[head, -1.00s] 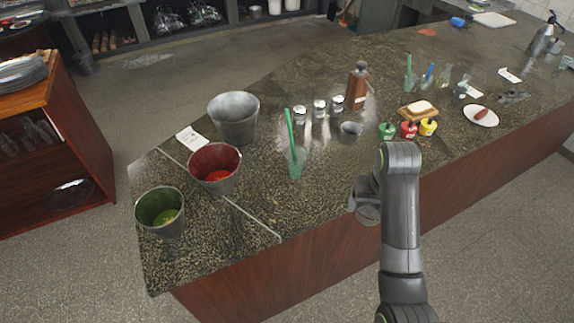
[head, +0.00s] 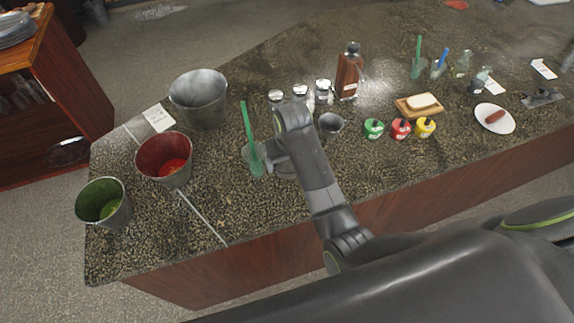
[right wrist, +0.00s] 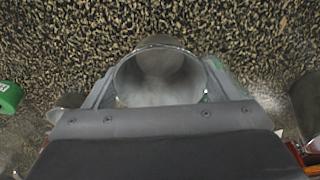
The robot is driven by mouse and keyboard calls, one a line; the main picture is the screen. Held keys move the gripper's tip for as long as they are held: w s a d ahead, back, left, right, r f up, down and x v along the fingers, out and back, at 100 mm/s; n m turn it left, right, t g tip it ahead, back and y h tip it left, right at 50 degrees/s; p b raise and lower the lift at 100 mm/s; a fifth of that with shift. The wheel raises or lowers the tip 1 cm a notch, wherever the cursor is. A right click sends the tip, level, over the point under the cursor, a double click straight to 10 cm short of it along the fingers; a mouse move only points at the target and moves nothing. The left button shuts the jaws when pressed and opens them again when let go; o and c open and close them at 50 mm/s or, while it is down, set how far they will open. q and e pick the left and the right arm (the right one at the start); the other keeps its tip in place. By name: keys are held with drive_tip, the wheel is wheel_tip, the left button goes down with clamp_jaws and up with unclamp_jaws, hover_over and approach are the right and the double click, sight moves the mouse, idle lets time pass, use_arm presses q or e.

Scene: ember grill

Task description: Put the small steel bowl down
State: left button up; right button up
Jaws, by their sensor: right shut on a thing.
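My right gripper (head: 276,160) is over the counter, just right of the glass with the green straw (head: 254,158). In the right wrist view it is shut on the small steel bowl (right wrist: 160,72), whose round mouth shows between the fingers. In the head view my own arm hides most of the bowl (head: 286,172). I cannot tell whether its base touches the counter (head: 230,215). My left gripper is not in view.
Another small steel cup (head: 331,123) stands right of my arm. Behind it are metal-topped shakers (head: 323,88) and a brown bottle (head: 349,72). Buckets (head: 200,98) stand left. Counter in front of the glass is clear.

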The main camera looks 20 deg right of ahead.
sight(287, 169)
drive_tip(key=f, duration=0.3)
drive_tip(key=shift+s+a+p, duration=0.15)
drive_tip(key=shift+a+p, duration=0.1)
drive_tip(key=shift+p, duration=0.1)
drive_tip(key=shift+f, duration=0.25)
drive_tip(key=shift+d+f, duration=0.1)
drive_tip(key=shift+d, duration=0.1)
drive_tip(key=shift+f, duration=0.1)
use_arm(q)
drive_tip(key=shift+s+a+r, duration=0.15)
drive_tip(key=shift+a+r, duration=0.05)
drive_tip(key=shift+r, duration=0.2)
use_arm(e)
drive_tip(key=o, duration=1)
drive_tip(key=shift+c, duration=0.2)
